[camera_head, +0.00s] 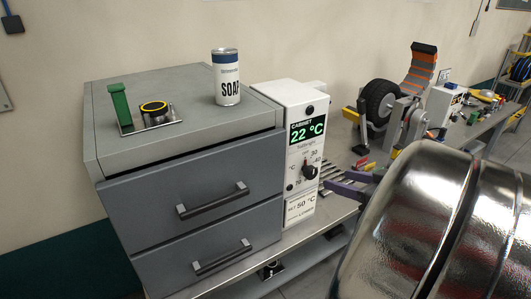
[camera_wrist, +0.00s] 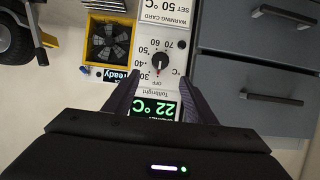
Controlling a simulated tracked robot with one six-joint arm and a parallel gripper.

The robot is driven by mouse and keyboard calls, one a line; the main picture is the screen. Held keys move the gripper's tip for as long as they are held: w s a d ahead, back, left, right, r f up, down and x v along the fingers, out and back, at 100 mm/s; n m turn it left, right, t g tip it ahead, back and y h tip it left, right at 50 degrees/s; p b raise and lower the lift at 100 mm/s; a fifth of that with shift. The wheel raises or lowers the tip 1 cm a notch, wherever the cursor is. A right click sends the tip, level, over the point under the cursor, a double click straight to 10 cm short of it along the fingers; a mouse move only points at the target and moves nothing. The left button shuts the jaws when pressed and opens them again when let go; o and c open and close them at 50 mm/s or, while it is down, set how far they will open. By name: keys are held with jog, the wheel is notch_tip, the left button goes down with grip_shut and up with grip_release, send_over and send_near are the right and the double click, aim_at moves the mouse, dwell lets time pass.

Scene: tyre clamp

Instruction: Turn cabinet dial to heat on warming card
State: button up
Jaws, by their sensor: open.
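The cabinet control panel (camera_head: 302,150) is white, with a green display (camera_head: 308,131) reading 22 °C. Its black dial (camera_head: 310,172) has a scale around it; in the wrist view the dial (camera_wrist: 160,58) appears upside down, its pointer toward the OFF end. The warming card (camera_head: 300,207) below the dial reads SET 50 °C; it also shows at the top of the wrist view (camera_wrist: 165,14).
The grey drawer cabinet (camera_head: 190,200) with two handles adjoins the panel. A soap can (camera_head: 226,77) and a green post (camera_head: 120,107) stand on top. A yellow-framed fan (camera_wrist: 109,43) is beside the panel. A tyre (camera_head: 380,102) and tools occupy the bench behind.

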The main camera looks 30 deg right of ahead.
aim_at(313, 172)
jog(key=x, duration=1.1)
jog(key=shift+w+f, duration=0.15)
jog(key=shift+w, duration=0.05)
jog(key=c, duration=1)
